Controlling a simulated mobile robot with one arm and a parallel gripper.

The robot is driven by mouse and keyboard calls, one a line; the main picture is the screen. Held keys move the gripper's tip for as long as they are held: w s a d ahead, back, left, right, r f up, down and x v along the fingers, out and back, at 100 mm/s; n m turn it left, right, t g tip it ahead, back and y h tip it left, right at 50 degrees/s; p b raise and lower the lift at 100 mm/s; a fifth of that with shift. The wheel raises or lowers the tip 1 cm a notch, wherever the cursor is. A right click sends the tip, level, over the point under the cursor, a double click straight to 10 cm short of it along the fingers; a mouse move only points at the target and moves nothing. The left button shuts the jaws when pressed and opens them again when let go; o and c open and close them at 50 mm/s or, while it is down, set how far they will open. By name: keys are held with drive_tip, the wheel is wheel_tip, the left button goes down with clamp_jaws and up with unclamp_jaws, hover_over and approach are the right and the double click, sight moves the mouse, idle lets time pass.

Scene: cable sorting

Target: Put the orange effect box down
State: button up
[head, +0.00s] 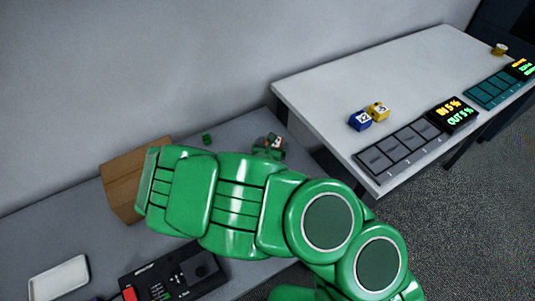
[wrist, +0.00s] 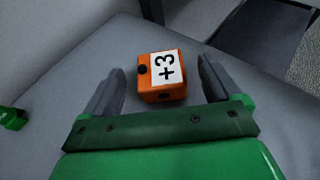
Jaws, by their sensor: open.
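The orange effect box (wrist: 150,92), with a white "+3" label, rests on the grey table (wrist: 60,75) in the wrist view. My gripper (wrist: 160,70) is open, with one finger on each side of the box. Gaps show between the box and both fingers. In the head view a small part of the box (head: 277,142) shows at the end of my green arm, near the grey table's right end. My gripper (head: 268,147) is small and partly hidden there.
The grey table bears a small green block (head: 207,139), a brown box (head: 120,185), a white tray (head: 58,279) and a black device (head: 165,278).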

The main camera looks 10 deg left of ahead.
drive_tip(key=shift+v, duration=3.6)
drive_tip(key=shift+r, duration=0.1)
